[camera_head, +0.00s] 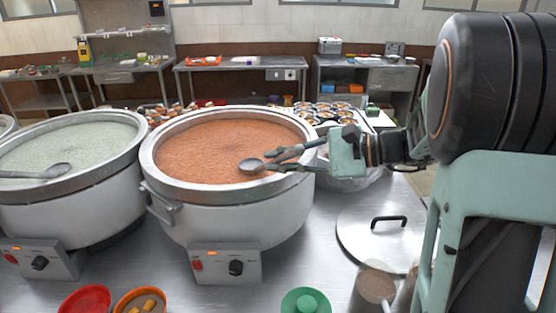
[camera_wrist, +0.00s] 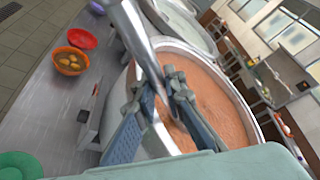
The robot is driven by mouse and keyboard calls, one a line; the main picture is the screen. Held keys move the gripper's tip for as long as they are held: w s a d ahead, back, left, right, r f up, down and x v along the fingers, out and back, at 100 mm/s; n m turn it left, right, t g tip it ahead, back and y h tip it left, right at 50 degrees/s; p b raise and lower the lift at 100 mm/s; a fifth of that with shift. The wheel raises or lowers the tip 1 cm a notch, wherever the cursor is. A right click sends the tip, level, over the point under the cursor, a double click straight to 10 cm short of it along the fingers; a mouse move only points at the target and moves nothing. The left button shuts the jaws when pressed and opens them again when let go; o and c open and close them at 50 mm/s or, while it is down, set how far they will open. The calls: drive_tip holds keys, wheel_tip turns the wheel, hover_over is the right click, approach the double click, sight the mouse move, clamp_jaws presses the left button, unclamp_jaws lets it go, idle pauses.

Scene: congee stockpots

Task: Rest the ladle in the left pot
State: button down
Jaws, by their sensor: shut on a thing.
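The orange-filled pot (camera_head: 233,190) stands in the middle of the head view. Left of it is a pot of pale green congee (camera_head: 75,205), with a ladle (camera_head: 52,172) lying in it and its handle toward the left. My gripper (camera_head: 277,160) is over the right side of the orange pot, shut on a metal ladle (camera_head: 250,165) whose bowl is at or just above the orange surface. In the wrist view the ladle's shaft (camera_wrist: 142,50) passes between the fingers of my gripper (camera_wrist: 155,92), with orange congee behind. Whether the bowl touches the congee is unclear.
A lid (camera_head: 370,240) with a black handle lies right of the orange pot. Small filled bowls (camera_head: 325,112) are behind right. Another pot's edge shows at far left.

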drive_tip(key=shift+f, duration=0.1)
drive_tip(key=c, duration=1.9)
unclamp_jaws()
drive_tip(key=shift+c, duration=0.2)
drive_tip(key=shift+d, duration=0.1)
drive_tip(key=v, duration=1.2)
drive_tip(key=shift+f, duration=0.1)
